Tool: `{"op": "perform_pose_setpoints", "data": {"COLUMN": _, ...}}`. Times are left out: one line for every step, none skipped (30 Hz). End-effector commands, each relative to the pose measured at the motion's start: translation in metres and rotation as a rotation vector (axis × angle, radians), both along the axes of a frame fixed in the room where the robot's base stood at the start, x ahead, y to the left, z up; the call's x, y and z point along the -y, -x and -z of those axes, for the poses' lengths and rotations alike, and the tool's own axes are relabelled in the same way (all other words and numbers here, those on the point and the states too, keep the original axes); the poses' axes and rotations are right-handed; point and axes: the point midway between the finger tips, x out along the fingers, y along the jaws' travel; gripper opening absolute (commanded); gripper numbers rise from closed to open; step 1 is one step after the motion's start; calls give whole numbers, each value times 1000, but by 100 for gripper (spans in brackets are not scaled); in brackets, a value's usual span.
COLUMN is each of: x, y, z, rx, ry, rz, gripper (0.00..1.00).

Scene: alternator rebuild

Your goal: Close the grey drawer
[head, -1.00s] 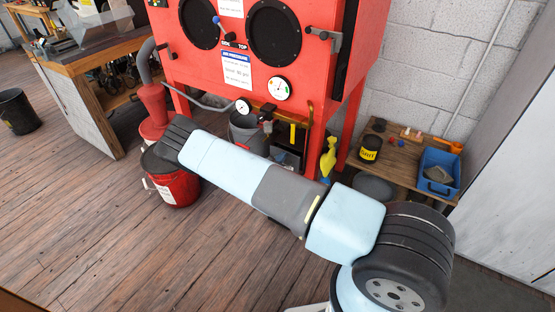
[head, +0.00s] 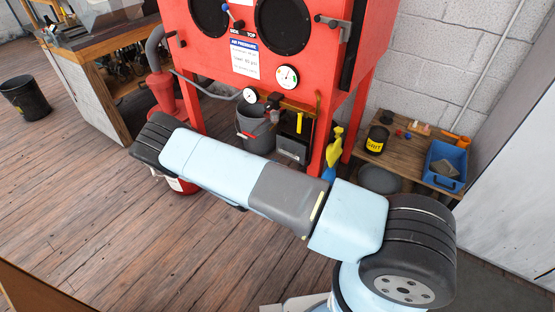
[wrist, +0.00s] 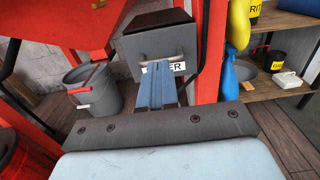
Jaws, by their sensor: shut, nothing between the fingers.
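The grey drawer (wrist: 130,47) is in the upper middle of the wrist view, with a pale bar handle (wrist: 160,58) and a white label on its front. In the head view a dark grey box front (head: 293,147) with a pale label shows under the red cabinet. My gripper (wrist: 157,66) is shut and empty. Its blue fingers point at the drawer front and overlap the label and part of the handle. I cannot tell whether they touch it. In the head view the gripper is not seen; my arm stretches across the floor in front of the cabinet.
The red cabinet (head: 310,70) stands on legs around the drawer. A grey bucket (wrist: 95,93) is left of it. A yellow and blue spray bottle (head: 333,150) is right of it. A wooden shelf (head: 405,155) holds a blue bin (head: 443,165).

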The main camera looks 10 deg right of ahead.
Motion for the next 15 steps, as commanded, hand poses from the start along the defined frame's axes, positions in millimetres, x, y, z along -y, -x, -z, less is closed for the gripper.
{"op": "perform_pose_setpoints", "data": {"x": -3, "y": 3, "z": 0, "rx": 0, "ry": 0, "rz": -1, "gripper": 0}}
{"op": "perform_pose_setpoints", "data": {"x": -5, "y": 5, "z": 0, "rx": 0, "ry": 0, "rz": -2, "gripper": 1}}
{"op": "perform_pose_setpoints", "data": {"x": -6, "y": 6, "z": 0, "rx": 1, "ry": -1, "rz": -2, "gripper": 5}}
{"op": "perform_pose_setpoints", "data": {"x": -6, "y": 7, "z": 0, "rx": 3, "ry": -4, "rz": -2, "gripper": 8}}
{"op": "perform_pose_setpoints", "data": {"x": -7, "y": 8, "z": 0, "rx": 6, "ry": -10, "rz": -1, "gripper": 11}}
{"op": "perform_pose_setpoints", "data": {"x": -7, "y": 8, "z": 0, "rx": 17, "ry": -27, "rz": -1, "gripper": 14}}
{"op": "perform_pose_setpoints", "data": {"x": -8, "y": 8, "z": 0, "rx": 28, "ry": -45, "rz": -1, "gripper": 17}}
{"op": "perform_pose_setpoints", "data": {"x": -8, "y": 8, "z": 0, "rx": 44, "ry": -69, "rz": 0, "gripper": 20}}
{"op": "perform_pose_setpoints", "data": {"x": -8, "y": 8, "z": 1, "rx": 69, "ry": -109, "rz": 0, "gripper": 24}}
{"op": "perform_pose_setpoints", "data": {"x": -8, "y": 7, "z": 1, "rx": 93, "ry": -144, "rz": 1, "gripper": 27}}
{"op": "perform_pose_setpoints", "data": {"x": -8, "y": 7, "z": 1, "rx": 119, "ry": -184, "rz": 3, "gripper": 30}}
{"op": "perform_pose_setpoints", "data": {"x": -9, "y": 7, "z": 2, "rx": 158, "ry": -243, "rz": 5, "gripper": 32}}
{"op": "perform_pose_setpoints", "data": {"x": -9, "y": 6, "z": 2, "rx": 189, "ry": -290, "rz": 8, "gripper": 32}}
{"op": "perform_pose_setpoints", "data": {"x": -9, "y": 6, "z": 2, "rx": 221, "ry": -338, "rz": 11, "gripper": 32}}
{"op": "perform_pose_setpoints", "data": {"x": -10, "y": 6, "z": 3, "rx": 263, "ry": -402, "rz": 15, "gripper": 32}}
